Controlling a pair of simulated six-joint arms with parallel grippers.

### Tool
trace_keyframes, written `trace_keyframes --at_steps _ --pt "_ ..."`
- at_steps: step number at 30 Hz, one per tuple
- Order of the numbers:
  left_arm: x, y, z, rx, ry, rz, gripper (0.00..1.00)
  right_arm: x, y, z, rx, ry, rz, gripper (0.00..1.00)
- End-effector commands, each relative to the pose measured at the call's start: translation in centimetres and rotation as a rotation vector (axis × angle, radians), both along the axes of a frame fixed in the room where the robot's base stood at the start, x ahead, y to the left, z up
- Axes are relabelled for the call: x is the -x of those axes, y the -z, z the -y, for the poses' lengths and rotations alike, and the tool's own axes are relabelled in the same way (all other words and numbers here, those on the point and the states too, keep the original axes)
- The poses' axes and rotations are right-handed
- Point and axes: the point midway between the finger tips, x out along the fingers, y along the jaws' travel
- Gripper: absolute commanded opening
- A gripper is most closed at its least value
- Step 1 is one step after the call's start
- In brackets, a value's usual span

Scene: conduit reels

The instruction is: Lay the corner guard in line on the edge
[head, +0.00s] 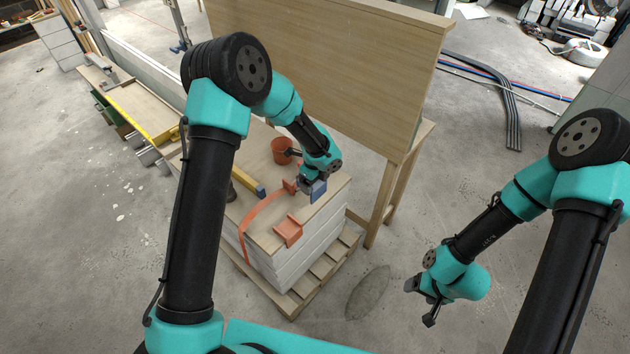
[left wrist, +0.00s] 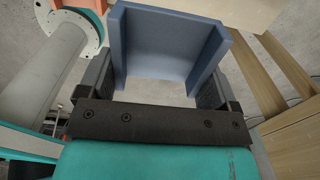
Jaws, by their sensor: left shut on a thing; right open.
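The blue corner guard (head: 319,190) is in the jaws of my left gripper (head: 308,184), at the right edge of the stack's wooden top (head: 325,207). In the left wrist view the guard (left wrist: 170,45) is a blue-grey channel shape between the two fingers (left wrist: 168,85). I cannot tell whether it touches the edge. An orange corner guard (head: 288,232) sits on the near edge, close to an orange strap (head: 262,208). Another orange piece (head: 290,186) shows just left of my left gripper, partly hidden. My right gripper (head: 420,304) is open and empty, over the floor right of the stack.
A terracotta-coloured pot (head: 282,150) and a yellow bar with a blue end (head: 246,182) are on the top. The white stack (head: 300,262) stands on a pallet (head: 292,303). A tall wooden panel (head: 330,65) rises behind. Floor between stack and right arm is clear.

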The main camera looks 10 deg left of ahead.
Motion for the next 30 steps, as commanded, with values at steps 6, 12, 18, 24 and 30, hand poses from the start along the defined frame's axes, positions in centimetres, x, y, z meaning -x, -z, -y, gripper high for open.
trace_keyframes --at_steps 6,12,18,24,30 --pt "0.0 0.6 0.0 0.000 -0.001 -0.001 0.61 0.0 0.0 0.0 0.000 0.000 0.000 0.72" --pt "0.0 1.9 -0.1 -0.001 -0.002 -0.002 0.61 0.0 0.0 0.0 0.000 0.000 0.000 0.72" --pt "0.0 3.4 0.0 0.000 -0.002 -0.002 0.61 0.0 0.0 0.0 0.000 0.000 0.000 0.72" --pt "0.0 5.0 -0.1 -0.001 -0.001 -0.002 0.61 0.0 0.0 0.0 0.000 0.000 0.000 0.72" --pt "0.0 6.5 0.0 -0.001 -0.001 -0.002 0.61 0.0 0.0 0.0 0.000 0.000 0.000 0.72"
